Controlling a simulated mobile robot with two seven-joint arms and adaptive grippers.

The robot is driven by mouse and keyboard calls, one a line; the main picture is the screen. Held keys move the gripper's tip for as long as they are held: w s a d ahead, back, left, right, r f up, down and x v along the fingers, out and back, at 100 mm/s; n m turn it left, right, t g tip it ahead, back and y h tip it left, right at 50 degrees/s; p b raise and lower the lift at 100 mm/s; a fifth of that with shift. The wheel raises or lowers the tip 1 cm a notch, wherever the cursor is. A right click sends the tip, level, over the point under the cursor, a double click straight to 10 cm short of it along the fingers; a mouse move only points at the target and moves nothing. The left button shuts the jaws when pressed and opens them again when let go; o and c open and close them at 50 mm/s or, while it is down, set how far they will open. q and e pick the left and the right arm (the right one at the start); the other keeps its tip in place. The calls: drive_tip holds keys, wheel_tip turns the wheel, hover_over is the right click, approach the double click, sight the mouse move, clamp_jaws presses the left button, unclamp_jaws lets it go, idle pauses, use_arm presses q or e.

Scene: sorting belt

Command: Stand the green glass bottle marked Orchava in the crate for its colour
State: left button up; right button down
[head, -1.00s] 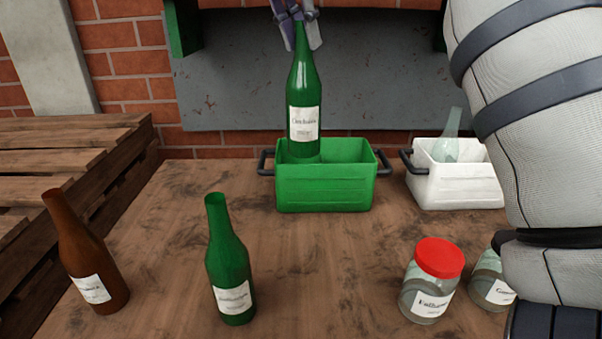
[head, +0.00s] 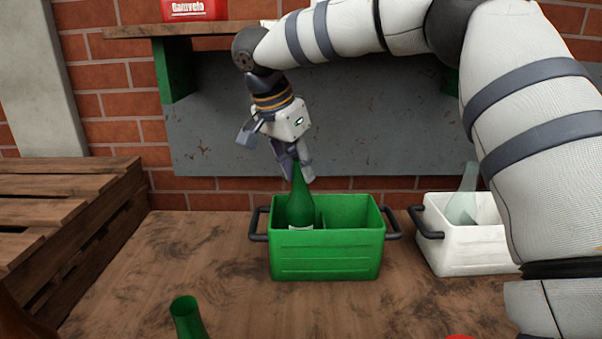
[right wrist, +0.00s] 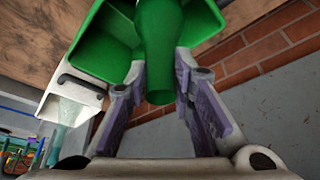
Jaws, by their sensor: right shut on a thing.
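The green glass bottle (head: 300,205) stands nearly upright inside the left part of the green crate (head: 327,262). Its lower body and most of its label are hidden by the crate's front wall. My right gripper (head: 300,172) is shut on the top of its neck. In the right wrist view the bottle (right wrist: 160,45) runs between the fingers (right wrist: 160,98) into the green crate (right wrist: 101,48). I cannot tell whether the base rests on the crate floor. My left gripper is out of view.
A second green bottle (head: 187,318) stands at the bottom edge, cut off. A white crate (head: 470,252) with a clear bottle (head: 462,207) is right of the green one. My right arm passes above it. A red box (head: 194,10) sits on the shelf. Bare table lies left of the green crate.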

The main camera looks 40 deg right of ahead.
drive_tip(key=shift+f, duration=0.35)
drive_tip(key=c, duration=1.4)
unclamp_jaws()
drive_tip(key=v, duration=1.2)
drive_tip(key=shift+b, duration=0.35)
